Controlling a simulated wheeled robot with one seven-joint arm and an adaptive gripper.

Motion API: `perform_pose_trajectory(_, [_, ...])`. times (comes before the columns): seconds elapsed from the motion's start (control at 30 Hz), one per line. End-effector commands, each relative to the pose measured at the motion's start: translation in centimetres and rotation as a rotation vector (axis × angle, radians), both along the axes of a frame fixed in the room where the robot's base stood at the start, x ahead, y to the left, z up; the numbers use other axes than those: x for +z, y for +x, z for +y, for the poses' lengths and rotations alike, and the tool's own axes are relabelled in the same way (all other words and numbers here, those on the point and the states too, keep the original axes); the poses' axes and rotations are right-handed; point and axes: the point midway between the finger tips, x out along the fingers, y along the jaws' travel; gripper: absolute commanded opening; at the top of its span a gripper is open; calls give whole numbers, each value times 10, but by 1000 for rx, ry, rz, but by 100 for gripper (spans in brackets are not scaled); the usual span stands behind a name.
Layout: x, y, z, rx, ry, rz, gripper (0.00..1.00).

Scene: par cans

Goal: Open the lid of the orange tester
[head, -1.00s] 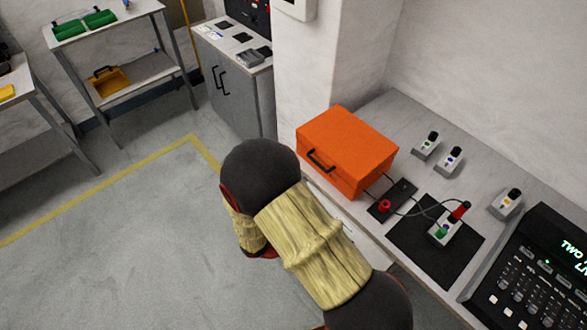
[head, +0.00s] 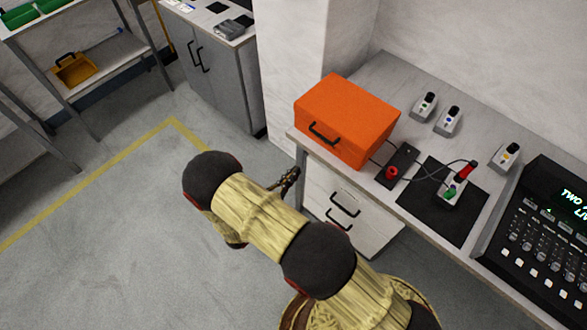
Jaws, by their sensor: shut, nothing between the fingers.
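The orange tester (head: 346,112) is a box with a black handle (head: 323,134) on its front side. It stands on the left part of the grey bench, and its lid (head: 347,103) looks shut. Dark cables run from its right side to a small black unit with a red button (head: 392,172).
A black mat (head: 435,222) on the bench carries a small device with red and green plugs. Several small grey devices (head: 448,120) stand behind. A black console (head: 545,250) is at the right. White drawers (head: 345,212) are under the bench. The floor at left is clear.

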Motion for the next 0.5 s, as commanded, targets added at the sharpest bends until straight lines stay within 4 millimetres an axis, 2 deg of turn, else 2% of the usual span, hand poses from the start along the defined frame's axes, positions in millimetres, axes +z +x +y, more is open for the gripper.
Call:
perform_pose_trajectory(0.37, [12, 58, -46, -6, 1, 0, 0])
perform_pose_trajectory(0.5, [30, 68, -53, -3, 4, -1, 0])
